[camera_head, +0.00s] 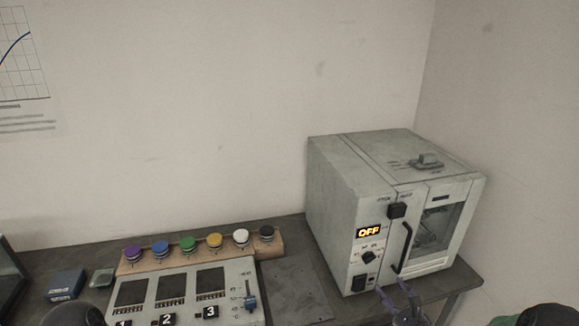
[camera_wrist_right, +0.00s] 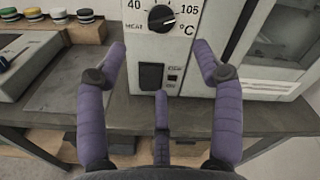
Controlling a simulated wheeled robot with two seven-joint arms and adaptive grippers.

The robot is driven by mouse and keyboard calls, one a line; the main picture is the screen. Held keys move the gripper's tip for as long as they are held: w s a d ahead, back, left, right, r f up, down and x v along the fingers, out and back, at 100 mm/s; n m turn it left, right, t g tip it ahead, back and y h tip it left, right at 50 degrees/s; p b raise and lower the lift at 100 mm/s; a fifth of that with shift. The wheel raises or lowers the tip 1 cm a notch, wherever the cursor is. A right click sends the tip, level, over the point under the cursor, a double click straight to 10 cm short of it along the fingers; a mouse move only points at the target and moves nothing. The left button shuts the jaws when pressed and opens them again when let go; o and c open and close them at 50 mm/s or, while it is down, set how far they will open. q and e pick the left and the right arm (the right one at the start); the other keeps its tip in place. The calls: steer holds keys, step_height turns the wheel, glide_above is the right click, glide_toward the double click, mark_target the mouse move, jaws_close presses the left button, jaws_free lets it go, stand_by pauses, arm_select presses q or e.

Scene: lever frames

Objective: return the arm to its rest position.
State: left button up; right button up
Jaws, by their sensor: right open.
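My right gripper (camera_head: 402,300) shows at the lower right of the head view, low in front of the grey oven-like machine (camera_head: 335,180). In the right wrist view its purple fingers (camera_wrist_right: 160,75) are spread wide with nothing between them. Beyond them are the machine's front panel, with a black dial (camera_wrist_right: 161,18) and a dark rocker switch (camera_wrist_right: 151,76). The fingers look apart from the panel, though the exact gap is hard to tell. The machine's display (camera_head: 369,231) reads OFF, and its door with a black handle (camera_head: 402,248) looks closed. I cannot make out my left gripper.
A wooden rack (camera_head: 200,252) holds several coloured round-topped pieces behind a control box (camera_head: 240,275) with numbered keys and a blue slider. A blue box (camera_head: 65,285) sits at the left.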

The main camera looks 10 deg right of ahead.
steer(key=s+a+f+n+g+y, duration=0.1)
steer(key=a+f+n+g, duration=0.3)
steer(key=a+f+n, duration=0.4)
steer(key=s+a+f+n+g, duration=0.2)
steer(key=a+f+n+g, duration=0.15)
steer(key=a+f, duration=0.55)
steer(key=s+a+f+n+g+y, duration=0.1)
steer(key=s+a+f+n+g, duration=0.4)
steer(key=s, duration=0.4)
steer(key=s+a+f+n+g, duration=0.5)
steer(key=s+a+f+n, duration=0.1)
steer(key=s, duration=0.4)
steer(key=a+n+b, duration=0.1)
steer(key=n, duration=0.1)
steer(key=shift+s+a+f+n+y, duration=0.25)
steer(key=shift+s+n+y, duration=0.05)
steer(key=shift+n+y, duration=0.1)
